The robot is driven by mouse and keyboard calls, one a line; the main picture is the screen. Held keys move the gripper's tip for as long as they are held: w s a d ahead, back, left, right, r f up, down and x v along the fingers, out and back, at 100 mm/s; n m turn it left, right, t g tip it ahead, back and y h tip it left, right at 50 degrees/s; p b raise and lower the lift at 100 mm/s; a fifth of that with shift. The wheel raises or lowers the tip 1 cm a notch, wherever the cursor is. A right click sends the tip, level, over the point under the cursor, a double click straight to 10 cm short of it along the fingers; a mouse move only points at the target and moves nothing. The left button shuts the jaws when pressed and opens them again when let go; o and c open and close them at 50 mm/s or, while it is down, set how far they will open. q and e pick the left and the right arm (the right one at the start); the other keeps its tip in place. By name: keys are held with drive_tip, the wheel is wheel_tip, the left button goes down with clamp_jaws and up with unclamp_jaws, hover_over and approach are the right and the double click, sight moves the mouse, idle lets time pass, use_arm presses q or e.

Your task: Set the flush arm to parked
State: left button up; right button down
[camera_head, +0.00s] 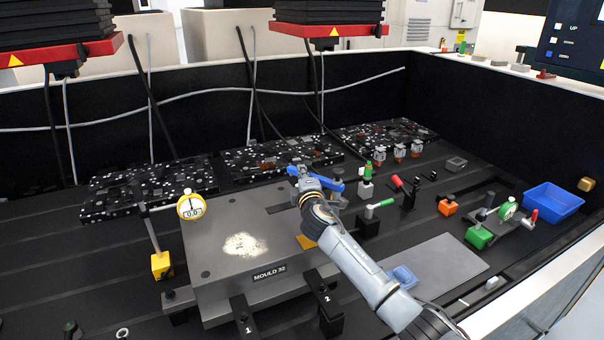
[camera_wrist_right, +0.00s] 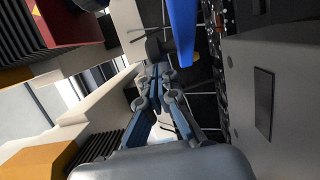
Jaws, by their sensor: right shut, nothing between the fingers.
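A blue bar (camera_head: 327,183), which looks like the flush arm, sits above the back right part of the grey mould block (camera_head: 215,245) marked MOULD 32. A dark knob or pivot (camera_head: 337,172) is at its right end. In the right wrist view the blue bar (camera_wrist_right: 182,30) stands close beyond the fingertips, beside a dark round part (camera_wrist_right: 155,46). My right gripper (camera_head: 296,170) is shut and empty next to the bar's left end; its closed fingers also show in the wrist view (camera_wrist_right: 158,72). I cannot tell whether it touches the bar. No parked marking is readable. My left gripper is out of view.
A yellow dial gauge (camera_head: 191,206) stands left of the block. Speckled black plates (camera_head: 150,188) lie behind it. Green and red handled clamps (camera_head: 380,204), a blue bin (camera_head: 553,200) and a grey plate (camera_head: 440,262) are at the right. Red-bottomed stacks (camera_head: 330,30) hang above the back wall.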

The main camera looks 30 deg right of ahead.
sight(308, 167)
drive_tip(key=w+d+m+g+h+b, duration=0.1)
drive_tip(key=h+b, duration=0.1)
drive_tip(key=b, duration=0.1)
drive_tip(key=m+g+h+b, duration=0.1)
drive_tip(key=m+h+b, duration=0.1)
drive_tip(key=b, duration=0.1)
drive_tip(key=w+d+m+g+h+b, duration=0.1)
drive_tip(key=h+b, duration=0.1)
drive_tip(key=b, duration=0.1)
drive_tip(key=shift+w+d+f, duration=0.3)
drive_tip(key=shift+w+d+r+m+g+h+b, duration=0.1)
drive_tip(key=shift+w+d+m+g+h+b, duration=0.15)
drive_tip(key=shift+m+g+b, duration=0.25)
drive_tip(key=shift+w+d+r+b, duration=0.1)
drive_tip(key=shift+d+r+b, duration=0.15)
drive_tip(key=shift+d, duration=0.4)
drive_tip(key=shift+a+f, duration=0.1)
